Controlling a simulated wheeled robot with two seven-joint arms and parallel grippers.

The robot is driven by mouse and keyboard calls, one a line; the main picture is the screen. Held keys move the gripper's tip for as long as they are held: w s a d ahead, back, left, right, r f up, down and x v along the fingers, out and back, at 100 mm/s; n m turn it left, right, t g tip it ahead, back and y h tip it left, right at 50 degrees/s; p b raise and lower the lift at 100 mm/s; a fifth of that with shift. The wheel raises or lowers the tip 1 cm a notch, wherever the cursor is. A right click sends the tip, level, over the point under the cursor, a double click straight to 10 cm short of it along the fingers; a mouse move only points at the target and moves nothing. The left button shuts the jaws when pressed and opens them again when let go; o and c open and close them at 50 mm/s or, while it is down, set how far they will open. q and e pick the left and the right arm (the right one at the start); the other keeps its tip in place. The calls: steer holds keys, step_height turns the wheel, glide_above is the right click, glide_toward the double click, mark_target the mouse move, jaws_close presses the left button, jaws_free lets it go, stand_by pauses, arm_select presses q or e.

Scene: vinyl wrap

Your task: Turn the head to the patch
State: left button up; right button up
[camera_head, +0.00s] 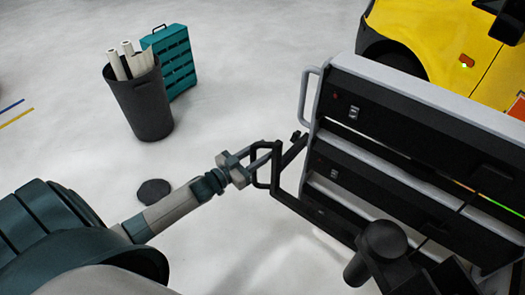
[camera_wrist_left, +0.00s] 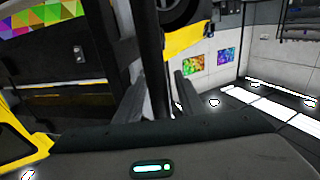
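The head (camera_head: 400,110) is a pair of long black panels in a grey frame with a curved side handle, at the right of the head view. It stands beside the yellow car (camera_head: 435,35). A small orange area (camera_head: 518,108) shows on the car at the right edge; I cannot tell whether it is the patch. My left gripper (camera_head: 268,155) is at the black bar handle (camera_head: 277,170) left of the head. In the left wrist view a dark bar (camera_wrist_left: 152,60) runs between the spread fingers (camera_wrist_left: 160,95), with a gap visible on one side. My right gripper is out of view.
A black joint of the stand (camera_head: 382,240) is at the lower right. A dark bin (camera_head: 145,105) with white rolls stands at the upper left, before a teal crate (camera_head: 178,60). A dark disc (camera_head: 154,191) lies on the floor. The pale floor between is clear.

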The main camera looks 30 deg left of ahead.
arm_select(q)
steer(key=shift+c, duration=0.6)
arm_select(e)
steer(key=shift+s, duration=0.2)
arm_select(q)
jaws_close()
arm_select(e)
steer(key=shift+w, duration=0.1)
